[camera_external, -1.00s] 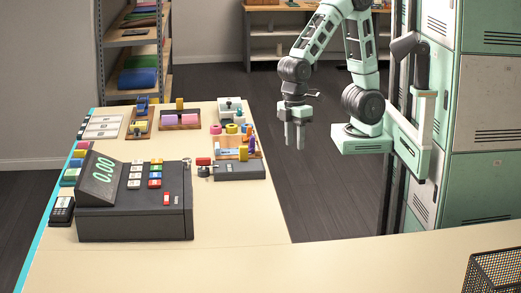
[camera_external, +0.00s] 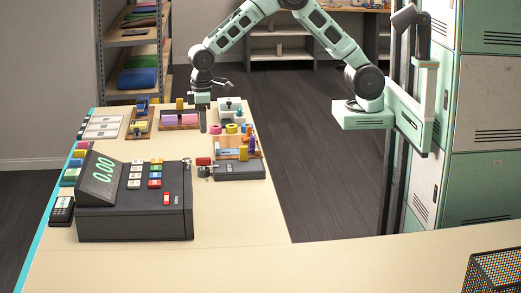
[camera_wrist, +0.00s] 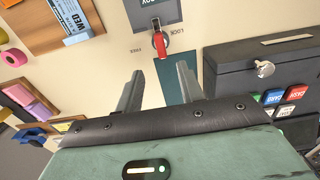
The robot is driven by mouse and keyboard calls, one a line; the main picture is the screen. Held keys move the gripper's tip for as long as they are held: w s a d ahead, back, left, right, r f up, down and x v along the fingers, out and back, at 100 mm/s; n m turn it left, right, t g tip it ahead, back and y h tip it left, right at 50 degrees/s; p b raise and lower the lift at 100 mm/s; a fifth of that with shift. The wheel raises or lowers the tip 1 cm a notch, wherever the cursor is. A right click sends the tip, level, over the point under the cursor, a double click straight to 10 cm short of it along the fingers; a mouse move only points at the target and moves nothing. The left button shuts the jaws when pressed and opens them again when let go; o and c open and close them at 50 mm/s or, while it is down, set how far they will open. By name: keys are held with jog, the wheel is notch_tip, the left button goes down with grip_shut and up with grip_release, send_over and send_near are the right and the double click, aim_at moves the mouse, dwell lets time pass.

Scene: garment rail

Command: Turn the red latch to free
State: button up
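The red latch (camera_wrist: 161,45) is at the top middle of the wrist view, mounted on a grey plate (camera_wrist: 143,18) between the printed words LOCK and FREE. Its handle points down in the picture toward my fingers. It also shows in the external view as a small red piece (camera_external: 203,161) at the right of the cash register (camera_external: 140,215). My gripper (camera_wrist: 157,88) is open and empty, its two fingers apart, with the latch beyond their tips. In the external view my gripper (camera_external: 203,128) hangs fingers down above the counter, behind the latch, not touching it.
The register's dark box with a silver knob (camera_wrist: 264,68) is close on the right of the wrist view. A wooden tray (camera_wrist: 55,30) and coloured tape rolls (camera_wrist: 14,58) lie left.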

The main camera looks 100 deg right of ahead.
aim_at(204, 158)
notch_tip(204, 158, down, 11)
jog(key=shift+f+p, duration=0.15)
jog(key=shift+p, duration=1.1)
grip_shut()
